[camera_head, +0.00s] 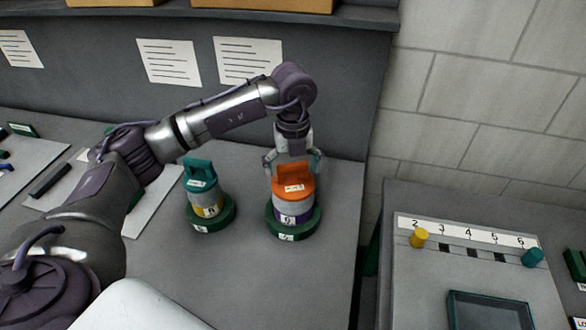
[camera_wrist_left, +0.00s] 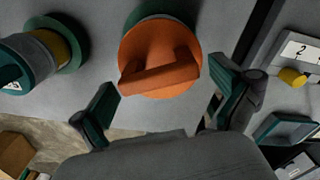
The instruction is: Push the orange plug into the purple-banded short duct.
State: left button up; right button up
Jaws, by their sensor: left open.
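The orange plug (camera_head: 293,183) sits at the top of the purple-banded short duct (camera_head: 293,215), which stands upright in a green base ring (camera_head: 305,229). I cannot tell how deep the plug is seated. In the left wrist view the plug (camera_wrist_left: 160,58) shows from above with its bar handle. My left gripper (camera_head: 292,160) is open above the plug, its fingers apart on either side. In the left wrist view the left gripper's fingers (camera_wrist_left: 165,105) frame the near side of the plug without touching it. My right gripper is not in view.
A yellow-banded duct (camera_head: 207,211) with a teal plug (camera_head: 199,174) stands left of the purple-banded one. At right, a numbered board (camera_head: 466,235) holds a yellow peg (camera_head: 419,238) and a teal peg (camera_head: 532,257), with a dark tray (camera_head: 490,312) below. Bench between is clear.

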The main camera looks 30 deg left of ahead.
pick_arm(q)
notch_tip(320, 180, up, 12)
dwell(0.6)
dwell(0.4)
